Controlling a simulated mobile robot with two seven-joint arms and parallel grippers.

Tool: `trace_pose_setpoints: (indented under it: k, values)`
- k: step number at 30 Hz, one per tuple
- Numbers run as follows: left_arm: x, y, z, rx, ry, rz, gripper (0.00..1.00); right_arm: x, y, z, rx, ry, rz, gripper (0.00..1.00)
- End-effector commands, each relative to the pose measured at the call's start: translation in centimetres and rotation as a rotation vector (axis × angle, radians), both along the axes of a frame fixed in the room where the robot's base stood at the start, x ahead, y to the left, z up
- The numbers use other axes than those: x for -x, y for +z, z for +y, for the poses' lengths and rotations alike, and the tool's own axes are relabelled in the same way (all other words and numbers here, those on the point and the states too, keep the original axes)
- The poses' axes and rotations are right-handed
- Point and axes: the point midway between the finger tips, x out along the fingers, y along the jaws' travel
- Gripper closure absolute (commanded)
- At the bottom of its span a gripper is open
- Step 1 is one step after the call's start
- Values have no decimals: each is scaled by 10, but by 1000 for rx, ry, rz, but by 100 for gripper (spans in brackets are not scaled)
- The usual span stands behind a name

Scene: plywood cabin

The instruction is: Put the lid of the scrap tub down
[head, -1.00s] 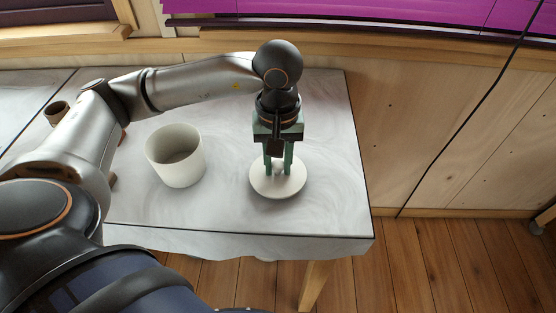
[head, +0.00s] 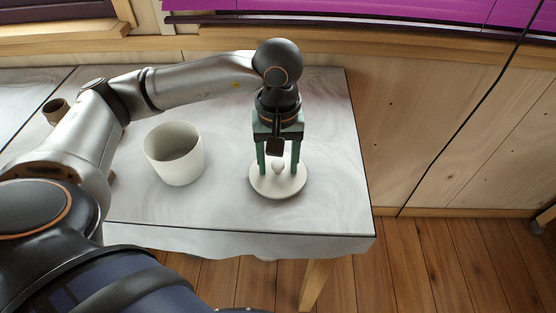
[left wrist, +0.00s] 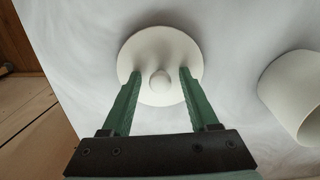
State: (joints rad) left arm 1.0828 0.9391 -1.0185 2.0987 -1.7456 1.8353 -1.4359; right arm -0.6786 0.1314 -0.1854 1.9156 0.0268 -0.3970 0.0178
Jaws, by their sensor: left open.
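The lid (head: 262,187) is a round off-white disc with a small round knob. It lies flat on the table, to the right of the scrap tub (head: 183,165), an open, empty-looking off-white cylinder. My left gripper (head: 277,172) is over the lid with its green fingers open, one on each side of the knob and apart from it. In the left wrist view the lid (left wrist: 160,45) is at the top middle, its knob between the fingertips (left wrist: 157,74), and the tub (left wrist: 297,90) is at the right edge. My right gripper is not in view.
The table (head: 330,205) has a pale marbled cover and ends just right of the lid. A small brown cup (head: 56,112) stands at the far left, behind my arm. A plywood wall (head: 430,140) rises behind the table.

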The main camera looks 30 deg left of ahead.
Motion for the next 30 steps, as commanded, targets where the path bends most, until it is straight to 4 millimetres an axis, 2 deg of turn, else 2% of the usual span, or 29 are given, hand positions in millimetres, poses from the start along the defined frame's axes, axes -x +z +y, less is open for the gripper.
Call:
trace_pose_setpoints:
  k: [3, 5, 12, 18, 24, 30]
  values:
    - [0, 10, 0, 0, 0, 0, 40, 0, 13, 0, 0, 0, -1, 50]
    - [-1, 18, 0, 2, 0, -5, 40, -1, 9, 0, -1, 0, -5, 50]
    - [-2, 76, -1, 3, -1, -8, 40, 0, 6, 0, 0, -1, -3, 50]
    - [-1, 111, 0, -1, 1, -4, 40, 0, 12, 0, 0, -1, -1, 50]
    - [0, 124, 0, 0, 0, -1, 40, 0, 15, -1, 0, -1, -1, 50]
    - [0, 126, 0, 1, 0, 1, 40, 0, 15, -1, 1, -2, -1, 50]
